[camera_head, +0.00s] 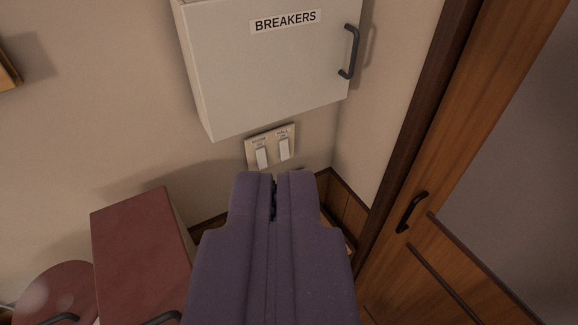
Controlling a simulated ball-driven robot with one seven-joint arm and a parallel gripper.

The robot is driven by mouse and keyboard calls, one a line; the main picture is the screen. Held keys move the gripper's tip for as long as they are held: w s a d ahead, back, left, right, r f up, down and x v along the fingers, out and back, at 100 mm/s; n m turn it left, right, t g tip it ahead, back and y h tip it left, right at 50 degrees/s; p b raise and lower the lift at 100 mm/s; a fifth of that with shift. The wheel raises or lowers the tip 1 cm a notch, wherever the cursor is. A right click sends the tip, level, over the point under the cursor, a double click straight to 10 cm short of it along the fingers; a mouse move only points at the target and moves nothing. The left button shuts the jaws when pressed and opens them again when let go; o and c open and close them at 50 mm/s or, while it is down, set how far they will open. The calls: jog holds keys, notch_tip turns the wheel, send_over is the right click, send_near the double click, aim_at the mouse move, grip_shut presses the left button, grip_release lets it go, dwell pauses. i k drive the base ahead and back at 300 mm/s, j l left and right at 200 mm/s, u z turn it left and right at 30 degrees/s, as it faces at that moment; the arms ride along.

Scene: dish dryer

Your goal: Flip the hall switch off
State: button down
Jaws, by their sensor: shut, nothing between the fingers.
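A pale switch plate (270,147) is on the wall just below the breaker box, carrying two white rocker switches side by side. The left switch (262,158) and the right switch (284,148) each have a small label above, too small to read surely; the right one may read as the hall switch. My gripper (274,178), with purple fingers, is shut and empty. It appears just below the plate in the picture, with its tips close under the switches. I cannot tell whether it touches the wall.
A grey box labelled BREAKERS (270,65) juts out above the plate. A wooden door (440,240) with a dark handle (411,212) is at right. A red-topped cabinet (140,245) and a round red lid (62,292) are at lower left. Bare wall lies left of the plate.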

aim_at(284, 147)
jog(key=j, duration=0.1)
jog(key=i+l+z, duration=0.1)
jog(key=i+l, duration=0.15)
jog(key=i, duration=0.2)
jog(key=i+l+z, duration=0.1)
jog(key=i+l, duration=0.15)
jog(key=i, duration=0.15)
